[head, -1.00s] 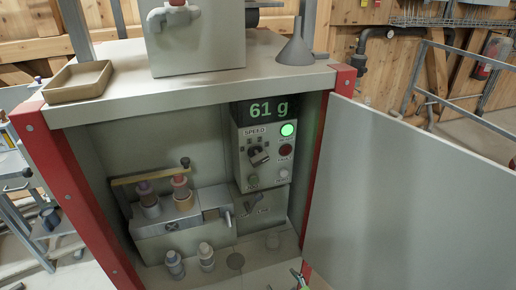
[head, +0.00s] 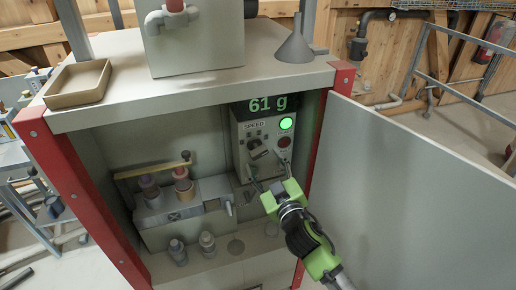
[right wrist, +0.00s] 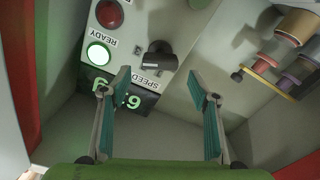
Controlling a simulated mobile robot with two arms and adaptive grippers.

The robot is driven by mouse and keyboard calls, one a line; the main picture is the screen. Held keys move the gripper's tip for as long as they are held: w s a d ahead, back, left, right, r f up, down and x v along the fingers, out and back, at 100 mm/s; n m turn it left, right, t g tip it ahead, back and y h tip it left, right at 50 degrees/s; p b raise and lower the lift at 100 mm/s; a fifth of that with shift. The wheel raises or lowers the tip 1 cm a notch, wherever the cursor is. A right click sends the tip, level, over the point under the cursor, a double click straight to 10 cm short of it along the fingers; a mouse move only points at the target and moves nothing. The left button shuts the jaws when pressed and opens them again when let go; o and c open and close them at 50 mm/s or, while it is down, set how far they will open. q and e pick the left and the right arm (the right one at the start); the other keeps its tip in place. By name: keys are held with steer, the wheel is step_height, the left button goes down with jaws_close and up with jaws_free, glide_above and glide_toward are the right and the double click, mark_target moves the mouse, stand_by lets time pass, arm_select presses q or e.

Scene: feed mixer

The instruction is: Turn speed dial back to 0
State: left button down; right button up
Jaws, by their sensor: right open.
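The black speed dial (head: 258,151) sits on the grey control panel under the SPEED label, inside the cabinet. In the right wrist view the dial (right wrist: 160,54) appears upside down, beyond and between the fingertips, and apart from them. Its exact setting is too small to read. My right gripper (head: 267,169) is open and empty in front of the panel; its fingers (right wrist: 159,82) reach toward the dial. The fingers and palm hide the lower part of the panel in the head view. My left gripper is not in view.
Bottles on a rack (head: 210,190) stand left of the panel. The open cabinet door (head: 400,190) is at the right.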

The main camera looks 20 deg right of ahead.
mark_target(260, 155)
steer(key=w, duration=0.6)
steer(key=shift+a+p, duration=0.1)
steer(key=shift+p, duration=0.2)
steer(key=c, duration=1.1)
